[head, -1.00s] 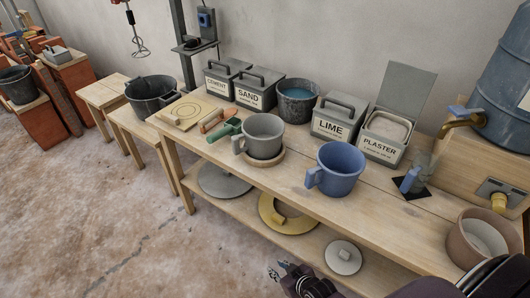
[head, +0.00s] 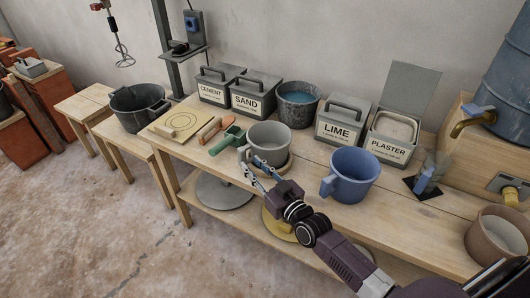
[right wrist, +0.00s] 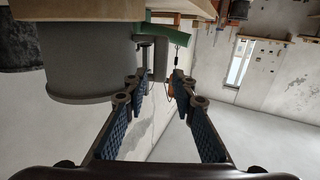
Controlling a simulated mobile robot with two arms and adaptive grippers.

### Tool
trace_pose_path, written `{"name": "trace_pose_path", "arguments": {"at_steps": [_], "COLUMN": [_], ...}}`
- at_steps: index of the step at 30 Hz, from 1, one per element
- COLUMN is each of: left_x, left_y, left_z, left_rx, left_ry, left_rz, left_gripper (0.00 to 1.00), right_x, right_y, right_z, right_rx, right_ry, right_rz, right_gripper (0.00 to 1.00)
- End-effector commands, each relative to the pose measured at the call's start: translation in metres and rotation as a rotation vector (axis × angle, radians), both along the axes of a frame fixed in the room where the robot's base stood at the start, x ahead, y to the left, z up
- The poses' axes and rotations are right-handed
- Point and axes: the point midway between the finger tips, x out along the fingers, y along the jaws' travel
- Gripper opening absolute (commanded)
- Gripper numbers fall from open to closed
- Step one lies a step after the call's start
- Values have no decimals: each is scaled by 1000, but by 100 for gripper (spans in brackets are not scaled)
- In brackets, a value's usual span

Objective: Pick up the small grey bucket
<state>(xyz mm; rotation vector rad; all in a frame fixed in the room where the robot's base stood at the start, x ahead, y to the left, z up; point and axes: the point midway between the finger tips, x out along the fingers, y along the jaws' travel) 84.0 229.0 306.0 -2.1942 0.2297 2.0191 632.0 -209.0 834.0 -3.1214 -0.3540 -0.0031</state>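The small grey bucket (head: 268,145) stands upright on the workbench, its handle on its left side. In the right wrist view, which is turned over, the bucket (right wrist: 88,62) fills the upper left and its handle (right wrist: 159,60) shows near the fingertips. My right gripper (head: 258,172) is open and empty, in front of the bucket's handle side. My left gripper is not in view.
A blue bucket (head: 349,178) stands close on the right. A green-handled tool (head: 226,138) lies just left of the grey bucket. Lime (head: 341,122) and plaster (head: 390,140) boxes stand behind. A terracotta pot (head: 496,236) is far right.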

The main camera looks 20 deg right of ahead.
Motion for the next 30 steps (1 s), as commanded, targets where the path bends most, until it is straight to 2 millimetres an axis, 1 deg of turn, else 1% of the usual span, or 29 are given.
{"name": "trace_pose_path", "arguments": {"at_steps": [1, 7, 9, 12, 15, 18, 24, 25, 26, 30], "left_x": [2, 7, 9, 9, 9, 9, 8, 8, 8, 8], "left_y": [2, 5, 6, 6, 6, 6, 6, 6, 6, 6], "left_z": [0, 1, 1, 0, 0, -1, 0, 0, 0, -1], "left_rx": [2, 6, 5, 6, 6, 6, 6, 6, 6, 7], "left_ry": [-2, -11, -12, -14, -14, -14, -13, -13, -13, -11], "left_rz": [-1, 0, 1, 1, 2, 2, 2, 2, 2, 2], "left_gripper": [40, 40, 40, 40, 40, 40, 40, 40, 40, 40], "right_x": [7, 27, 37, 52, 62, 66, 67, 66, 66, 66], "right_y": [1, 6, 9, 12, 14, 15, 16, 16, 16, 16], "right_z": [1, 0, 1, 1, 0, 0, 0, 0, 0, 0], "right_rx": [0, 0, 1, 0, -1, 0, 0, 0, 0, 0], "right_ry": [-2, 0, -1, -1, 0, 1, 2, 2, 2, 2], "right_rz": [0, 0, 0, 0, 0, 0, 1, 1, 1, 0], "right_gripper": [25, 25, 25, 25, 25, 25, 25, 24, 20, 5]}}
